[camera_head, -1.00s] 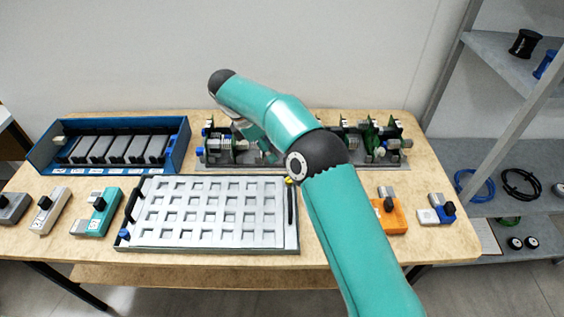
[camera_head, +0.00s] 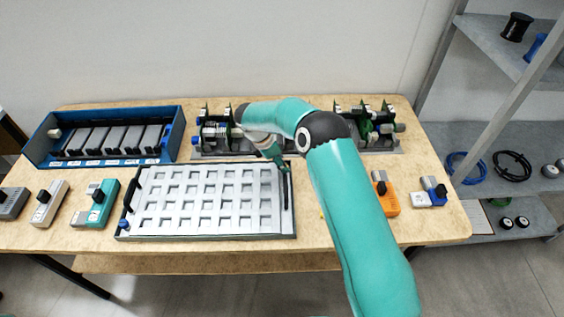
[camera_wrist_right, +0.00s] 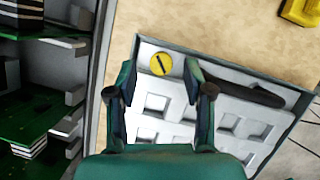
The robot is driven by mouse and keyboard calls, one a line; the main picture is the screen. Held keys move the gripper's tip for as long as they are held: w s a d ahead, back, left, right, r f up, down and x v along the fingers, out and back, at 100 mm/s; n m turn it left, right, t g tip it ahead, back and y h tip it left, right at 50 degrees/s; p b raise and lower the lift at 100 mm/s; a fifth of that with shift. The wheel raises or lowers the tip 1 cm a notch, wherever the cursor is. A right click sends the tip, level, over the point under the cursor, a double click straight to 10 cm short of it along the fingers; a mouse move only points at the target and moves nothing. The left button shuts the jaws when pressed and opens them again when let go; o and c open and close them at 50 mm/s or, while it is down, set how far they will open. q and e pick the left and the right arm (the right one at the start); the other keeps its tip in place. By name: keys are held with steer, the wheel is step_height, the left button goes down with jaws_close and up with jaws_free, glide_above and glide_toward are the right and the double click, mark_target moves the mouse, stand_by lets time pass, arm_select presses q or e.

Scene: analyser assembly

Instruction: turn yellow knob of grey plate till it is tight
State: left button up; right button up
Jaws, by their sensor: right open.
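The grey plate (camera_head: 205,234) lies flat on the table, with rows of square recesses and a black handle at each end. Its yellow knob (camera_wrist_right: 160,64), a round disc with a dark slot, sits at a corner beside one handle in the right wrist view. My right gripper (camera_wrist_right: 159,72) is open and empty. Its fingertips stand on either side of the knob in that picture, with gaps on both sides; the height above it is unclear. In the head view the right gripper (camera_head: 281,164) is over the plate's back right corner and hides the knob. My left gripper is not in view.
Behind the plate stands a rack of green circuit boards (camera_head: 370,130), close to my right gripper. A blue tray (camera_head: 105,160) is at the back left. An orange block (camera_head: 387,200) and a yellow block (camera_wrist_right: 300,12) lie to the right.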

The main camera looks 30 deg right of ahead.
steer(key=shift+x, duration=1)
jaws_close()
